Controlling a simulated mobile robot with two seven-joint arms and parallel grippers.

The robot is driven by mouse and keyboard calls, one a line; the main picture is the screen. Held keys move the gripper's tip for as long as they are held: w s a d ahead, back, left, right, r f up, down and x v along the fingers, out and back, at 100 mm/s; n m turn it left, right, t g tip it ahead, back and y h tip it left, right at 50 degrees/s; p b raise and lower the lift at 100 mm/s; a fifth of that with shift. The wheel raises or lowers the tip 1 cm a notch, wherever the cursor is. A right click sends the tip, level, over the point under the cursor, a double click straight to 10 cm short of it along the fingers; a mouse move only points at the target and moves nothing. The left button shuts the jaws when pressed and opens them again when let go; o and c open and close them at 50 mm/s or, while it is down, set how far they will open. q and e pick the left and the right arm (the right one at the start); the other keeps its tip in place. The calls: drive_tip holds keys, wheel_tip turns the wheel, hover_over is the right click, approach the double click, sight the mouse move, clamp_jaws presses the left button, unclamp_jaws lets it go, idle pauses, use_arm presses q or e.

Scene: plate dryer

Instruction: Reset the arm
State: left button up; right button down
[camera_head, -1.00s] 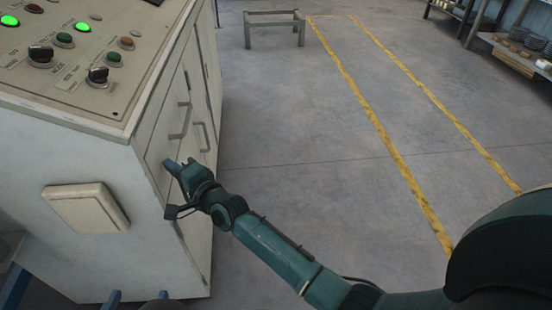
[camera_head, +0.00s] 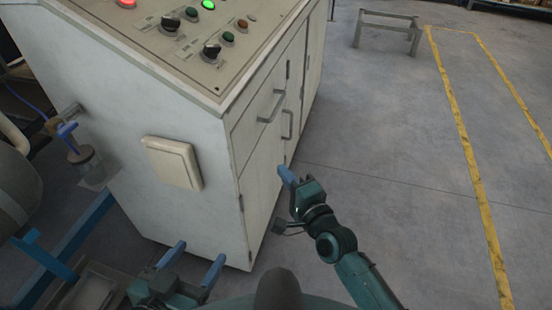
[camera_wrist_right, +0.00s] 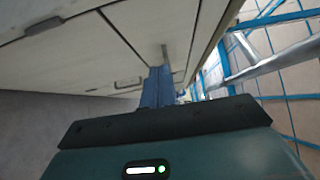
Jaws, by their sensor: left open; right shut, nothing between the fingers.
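My right arm comes in from the lower right in the head view. My right gripper (camera_head: 285,175) is in front of the cabinet's door side, low and near its front corner. Its blue fingers are together and empty; they also show in the right wrist view (camera_wrist_right: 158,87), close to the pale cabinet panels. Whether they touch the cabinet I cannot tell. My left gripper (camera_head: 192,264) is at the bottom of the head view, its two blue fingers spread with nothing between them, in front of the cabinet's white end face.
The control cabinet (camera_head: 210,135) carries lit buttons, knobs and door handles (camera_head: 271,107). A pale square plate (camera_head: 172,163) is on its end face. Blue frame bars (camera_head: 75,240) stand at left. The floor (camera_head: 400,150) at right is clear up to a low metal stand (camera_head: 388,29).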

drive_tip(key=s+d+r+n+g+h, duration=0.1)
drive_tip(key=s+d+n, duration=0.35)
drive_tip(key=s, duration=0.25)
drive_tip(key=s+d+n+h, duration=0.2)
drive_tip(key=s+d+n, duration=0.2)
drive_tip(key=s+n, duration=0.25)
drive_tip(key=s+d+r+n+g+h, duration=0.1)
drive_tip(key=s+d+n, duration=0.3)
drive_tip(key=s, duration=0.4)
use_arm(q)
wheel_tip(320, 180, up, 6)
drive_tip(key=g+y+p, duration=0.1)
drive_tip(key=g+p, duration=0.2)
drive_tip(key=p, duration=1.6)
drive_tip(key=shift+p, duration=0.4)
use_arm(e)
drive_tip(key=r+g, duration=0.2)
drive_tip(key=r, duration=0.1)
drive_tip(key=r+g+h, duration=0.1)
drive_tip(key=r, duration=0.1)
drive_tip(key=shift+w+r, duration=0.2)
drive_tip(key=shift+w, duration=0.15)
use_arm(q)
drive_tip(key=shift+f, duration=0.3)
use_arm(e)
drive_tip(key=shift+f, duration=0.25)
